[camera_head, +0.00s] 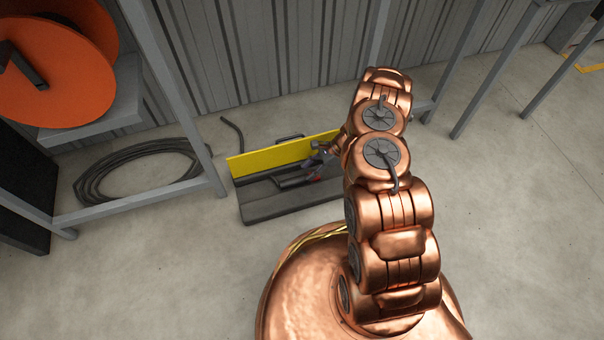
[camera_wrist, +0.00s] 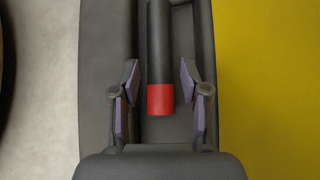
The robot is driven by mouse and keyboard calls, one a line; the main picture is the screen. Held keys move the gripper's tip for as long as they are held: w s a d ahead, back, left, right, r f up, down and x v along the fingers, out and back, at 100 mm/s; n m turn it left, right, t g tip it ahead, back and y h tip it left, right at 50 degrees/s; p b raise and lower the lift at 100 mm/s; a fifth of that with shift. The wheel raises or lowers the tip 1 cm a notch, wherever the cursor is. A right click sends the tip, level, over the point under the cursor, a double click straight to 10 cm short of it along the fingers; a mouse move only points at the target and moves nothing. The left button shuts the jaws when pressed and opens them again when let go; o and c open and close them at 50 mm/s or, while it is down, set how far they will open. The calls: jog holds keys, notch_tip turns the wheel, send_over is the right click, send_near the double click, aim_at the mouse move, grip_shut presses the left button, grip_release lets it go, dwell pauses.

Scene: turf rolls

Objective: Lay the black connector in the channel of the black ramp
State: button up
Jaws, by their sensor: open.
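The black ramp (camera_head: 290,207) lies on the floor, with its yellow lid (camera_head: 262,160) raised along the far side. In the wrist view the black ramp (camera_wrist: 100,50) fills the middle and the yellow lid (camera_wrist: 265,80) is on the right. The black connector (camera_wrist: 158,45) with a red end lies lengthwise along the ramp, apparently in its channel; it runs out of the top of the view. My gripper (camera_wrist: 159,82) is open, its fingers on either side of the red end with gaps. In the head view my gripper (camera_head: 320,160) is over the ramp, partly hidden by my arm.
A coiled black cable (camera_head: 140,172) lies on the floor left of the ramp, under a grey rack (camera_head: 135,212) holding orange reels (camera_head: 60,65). A short black cable piece (camera_head: 232,132) lies behind the ramp. A corrugated wall (camera_head: 270,50) stands behind.

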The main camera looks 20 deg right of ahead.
jog(key=p+v, duration=0.2)
jog(key=v, duration=0.4)
notch_tip(320, 180, up, 17)
jog(key=n+g, duration=0.2)
jog(key=n, duration=0.3)
send_over(297, 177)
jog(key=s+a+r+n+g+h, duration=0.1)
jog(key=s+a+r+n, duration=0.2)
jog(key=r, duration=0.3)
jog(key=s+a+r+n, duration=0.2)
jog(key=s+r, duration=0.2)
jog(key=r, duration=0.2)
jog(key=s+r+n+g+h, duration=0.1)
jog(key=s+r+n+h, duration=0.3)
jog(key=s+r, duration=0.7)
jog(key=s+d+r+n+h, duration=0.2)
jog(key=s, duration=0.6)
jog(key=s+d+r+n+h, duration=0.2)
jog(key=s+d, duration=0.1)
jog(key=s, duration=0.6)
jog(key=shift+d+t, duration=0.25)
jog(key=shift+t, duration=0.15)
